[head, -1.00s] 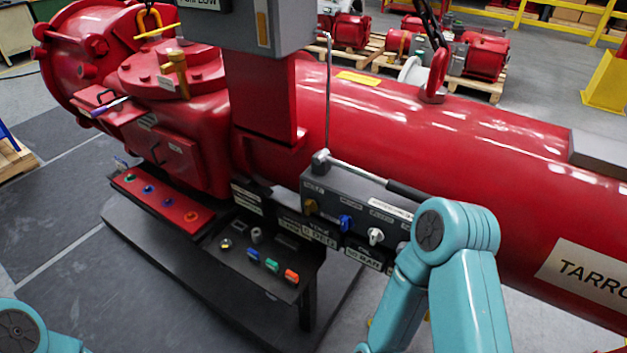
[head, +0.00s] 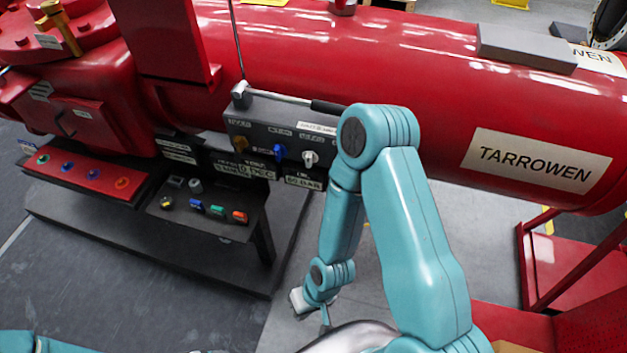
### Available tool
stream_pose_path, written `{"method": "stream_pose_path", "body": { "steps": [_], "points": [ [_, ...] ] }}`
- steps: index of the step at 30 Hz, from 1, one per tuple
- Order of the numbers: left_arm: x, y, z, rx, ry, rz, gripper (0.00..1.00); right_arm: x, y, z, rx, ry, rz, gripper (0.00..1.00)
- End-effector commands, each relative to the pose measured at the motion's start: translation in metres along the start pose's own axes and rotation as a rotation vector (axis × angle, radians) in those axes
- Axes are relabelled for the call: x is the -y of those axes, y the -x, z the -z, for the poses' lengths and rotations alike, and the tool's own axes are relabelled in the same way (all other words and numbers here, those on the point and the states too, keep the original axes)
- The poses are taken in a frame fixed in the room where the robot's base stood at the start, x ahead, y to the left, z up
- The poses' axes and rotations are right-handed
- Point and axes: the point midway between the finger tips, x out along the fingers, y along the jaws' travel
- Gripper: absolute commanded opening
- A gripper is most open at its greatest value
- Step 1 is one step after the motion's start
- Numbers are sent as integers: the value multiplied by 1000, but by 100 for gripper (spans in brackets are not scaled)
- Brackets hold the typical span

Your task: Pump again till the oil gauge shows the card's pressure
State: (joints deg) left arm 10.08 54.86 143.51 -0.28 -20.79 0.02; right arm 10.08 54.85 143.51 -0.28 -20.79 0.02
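The dark grey pump box (head: 262,137) is fixed on the near side of the red actuator cylinder. Its hand lever (head: 282,97) lies along the top, nearly level, with a black grip (head: 327,107) reaching toward my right arm's elbow. No oil gauge face can be made out. My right gripper (head: 311,305) hangs low, well below the lever and apart from it; its fingers are too small to judge. My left gripper is out of view.
A black panel (head: 208,211) with coloured knobs and a red panel (head: 88,174) stand left of the pump box. The TARROWEN cylinder (head: 440,60) spans the back. A red frame (head: 527,260) stands at right.

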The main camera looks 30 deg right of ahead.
Motion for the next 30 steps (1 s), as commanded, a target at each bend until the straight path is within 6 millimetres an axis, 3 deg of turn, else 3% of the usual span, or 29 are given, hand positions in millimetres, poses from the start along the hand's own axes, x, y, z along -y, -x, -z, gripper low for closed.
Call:
{"method": "stream_pose_path", "body": {
  "steps": [19,20,22,23,30],
  "points": [
    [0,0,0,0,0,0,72,0,0,0,0,0,0,0],
    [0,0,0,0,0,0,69,0,0,0,0,0,0,0],
    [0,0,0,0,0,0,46,0,0,0,0,0,0,0],
    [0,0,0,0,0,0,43,0,0,0,0,0,0,0],
    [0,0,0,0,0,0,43,0,0,0,0,0,0,0]
  ]
}}
